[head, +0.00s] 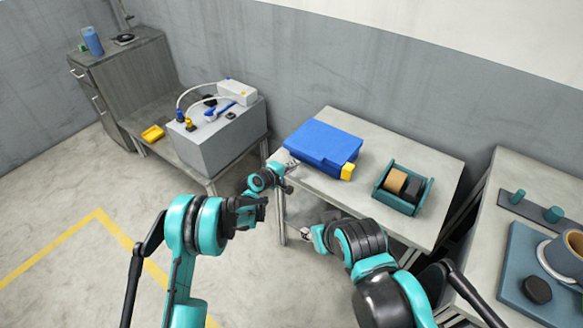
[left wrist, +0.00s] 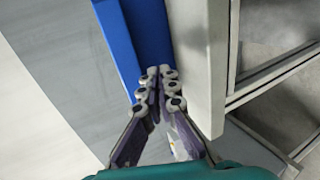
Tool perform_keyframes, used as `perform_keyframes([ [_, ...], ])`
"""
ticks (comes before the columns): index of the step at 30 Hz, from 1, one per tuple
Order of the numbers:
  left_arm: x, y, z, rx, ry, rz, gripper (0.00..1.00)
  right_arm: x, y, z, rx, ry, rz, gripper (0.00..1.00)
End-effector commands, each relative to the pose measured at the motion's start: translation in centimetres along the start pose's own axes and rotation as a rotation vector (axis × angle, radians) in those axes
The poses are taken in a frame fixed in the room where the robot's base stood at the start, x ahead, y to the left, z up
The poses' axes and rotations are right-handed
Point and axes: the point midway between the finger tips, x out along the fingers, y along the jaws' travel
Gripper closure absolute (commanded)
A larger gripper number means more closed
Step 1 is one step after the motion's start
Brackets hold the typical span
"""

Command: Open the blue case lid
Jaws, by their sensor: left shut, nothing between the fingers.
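The blue case (head: 318,143) lies on the middle table with its lid down and a yellow latch (head: 348,172) at its near right corner. My left gripper (head: 292,164) is at the case's near left side, close to the table edge. In the left wrist view the left fingertips (left wrist: 160,78) are together and empty, in front of the blue case's side (left wrist: 122,45). Whether they touch it, I cannot tell. My right gripper (head: 306,234) is low, in front of the table; its fingers are too small to read.
On the same table (head: 380,142), a teal tray (head: 402,210) with a tan and a black roll stands right of the case. A grey box (head: 215,140) with cables stands on the left bench. A right-hand table (head: 490,225) holds a teal board and a reel.

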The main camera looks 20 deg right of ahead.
Motion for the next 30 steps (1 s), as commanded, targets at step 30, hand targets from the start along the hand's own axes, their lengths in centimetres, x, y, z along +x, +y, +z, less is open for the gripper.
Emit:
perform_keyframes([
  [30,1.9,0.7,-0.1,0.000,0.001,0.000,1.00,0.8,0.0,0.6,0.000,0.000,0.000,0.60],
])
